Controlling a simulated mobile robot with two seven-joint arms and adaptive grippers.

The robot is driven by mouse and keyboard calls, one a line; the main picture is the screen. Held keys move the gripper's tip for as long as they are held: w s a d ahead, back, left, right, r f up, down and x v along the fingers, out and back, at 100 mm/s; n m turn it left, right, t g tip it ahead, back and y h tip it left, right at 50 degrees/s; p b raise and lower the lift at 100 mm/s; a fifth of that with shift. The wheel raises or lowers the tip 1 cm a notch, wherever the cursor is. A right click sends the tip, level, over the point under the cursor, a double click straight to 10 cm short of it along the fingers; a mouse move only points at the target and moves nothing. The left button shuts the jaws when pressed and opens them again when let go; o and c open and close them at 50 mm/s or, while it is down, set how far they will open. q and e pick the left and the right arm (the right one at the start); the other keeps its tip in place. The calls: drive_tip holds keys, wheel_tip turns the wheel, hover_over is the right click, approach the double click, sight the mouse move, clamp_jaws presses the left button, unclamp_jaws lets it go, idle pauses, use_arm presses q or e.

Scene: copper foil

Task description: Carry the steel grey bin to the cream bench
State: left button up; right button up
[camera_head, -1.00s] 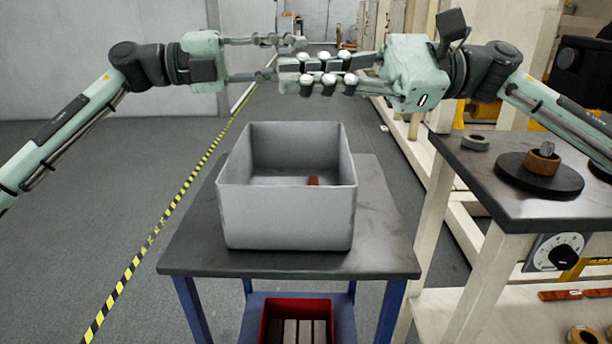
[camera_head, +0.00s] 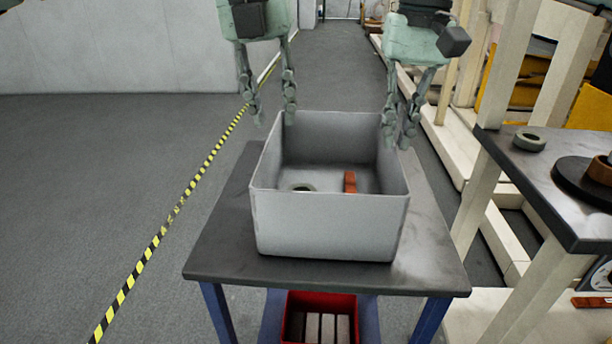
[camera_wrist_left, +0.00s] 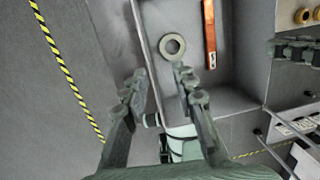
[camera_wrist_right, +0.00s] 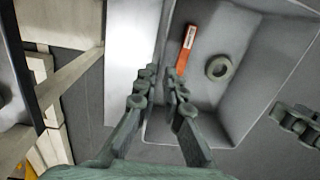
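The steel grey bin (camera_head: 325,225) is an open box standing upright on a dark-topped table (camera_head: 225,250) with blue legs. A red-orange bar (camera_head: 350,182) and a grey-green ring (camera_head: 303,188) lie inside it. My left gripper (camera_head: 269,108) points down, open and empty, near the bin's left rear rim; in the left wrist view (camera_wrist_left: 157,85) its fingers appear either side of the left wall. My right gripper (camera_head: 400,132) points down at the right rear rim, its fingers slightly apart; contact is unclear. The cream bench (camera_head: 540,180) has cream legs and a dark top, at right.
A grey-green ring (camera_head: 529,141) and a dark round disc with a brown ring (camera_head: 602,170) are on the bench top. A red crate (camera_head: 293,318) sits below the table. Open grey floor with a yellow-black stripe (camera_head: 150,250) lies left.

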sight(268, 141)
use_arm(q)
drive_tip(key=shift+a+y, duration=0.4)
drive_tip(key=shift+a, duration=0.1)
use_arm(e)
drive_tip(key=shift+w, duration=0.4)
use_arm(q)
drive_tip(key=shift+a, duration=0.15)
use_arm(e)
drive_tip(key=shift+w+h, duration=0.15)
drive_tip(key=shift+h, duration=0.15)
use_arm(q)
drive_tip(key=shift+s, duration=0.1)
